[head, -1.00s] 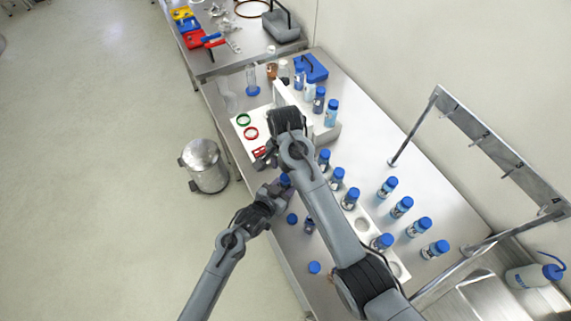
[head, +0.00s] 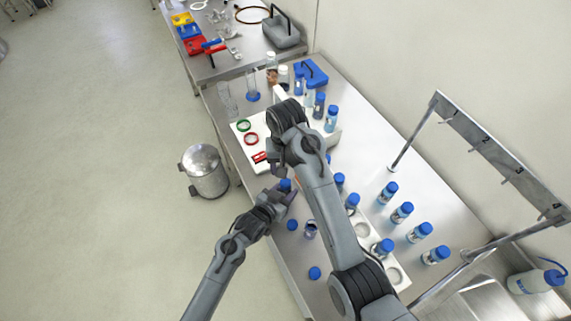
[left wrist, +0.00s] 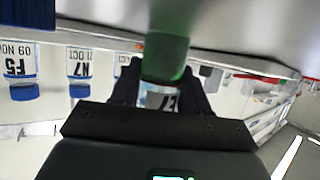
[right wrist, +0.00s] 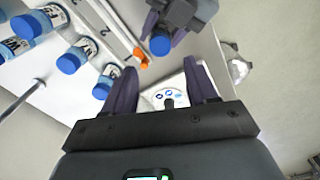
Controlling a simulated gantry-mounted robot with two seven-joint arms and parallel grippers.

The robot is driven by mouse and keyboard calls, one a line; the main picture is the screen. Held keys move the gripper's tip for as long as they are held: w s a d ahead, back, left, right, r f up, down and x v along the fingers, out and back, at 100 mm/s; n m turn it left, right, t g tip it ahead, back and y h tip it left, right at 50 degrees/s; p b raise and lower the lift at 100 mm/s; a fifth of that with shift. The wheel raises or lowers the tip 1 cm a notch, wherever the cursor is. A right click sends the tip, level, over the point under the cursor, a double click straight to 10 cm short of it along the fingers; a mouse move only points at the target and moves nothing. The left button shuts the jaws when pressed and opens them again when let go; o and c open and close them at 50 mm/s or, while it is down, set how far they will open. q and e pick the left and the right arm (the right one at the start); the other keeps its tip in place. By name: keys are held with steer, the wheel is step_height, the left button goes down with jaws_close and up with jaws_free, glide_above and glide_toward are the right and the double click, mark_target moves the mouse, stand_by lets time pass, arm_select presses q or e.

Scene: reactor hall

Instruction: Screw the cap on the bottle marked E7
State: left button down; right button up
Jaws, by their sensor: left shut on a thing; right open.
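My left gripper (head: 281,191) is shut on a small bottle, held near the table's left edge. In the left wrist view the bottle has a blurred green part (left wrist: 165,58) and an upside-down label (left wrist: 162,101) ending in 7; its first letter is unclear. A blue cap (right wrist: 160,44) shows at the left gripper in the right wrist view; I cannot tell how firmly it sits. My right gripper (right wrist: 161,78) is open and empty, just above and beside the left gripper.
A small bottle (head: 310,231) stands near the caps; its top is unclear. Several blue-capped bottles stand in a white rack (head: 393,275) and behind it. A metal frame (head: 425,130) rises at right. A white board (head: 236,139) with coloured rings lies beyond the grippers. A bin (head: 205,172) stands on the floor.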

mark_target(286, 182)
steer(key=shift+f, duration=4)
jaws_close()
steer(key=shift+o, duration=0.7)
jaws_free()
steer(key=shift+r, duration=0.15)
steer(key=shift+r, duration=3.65)
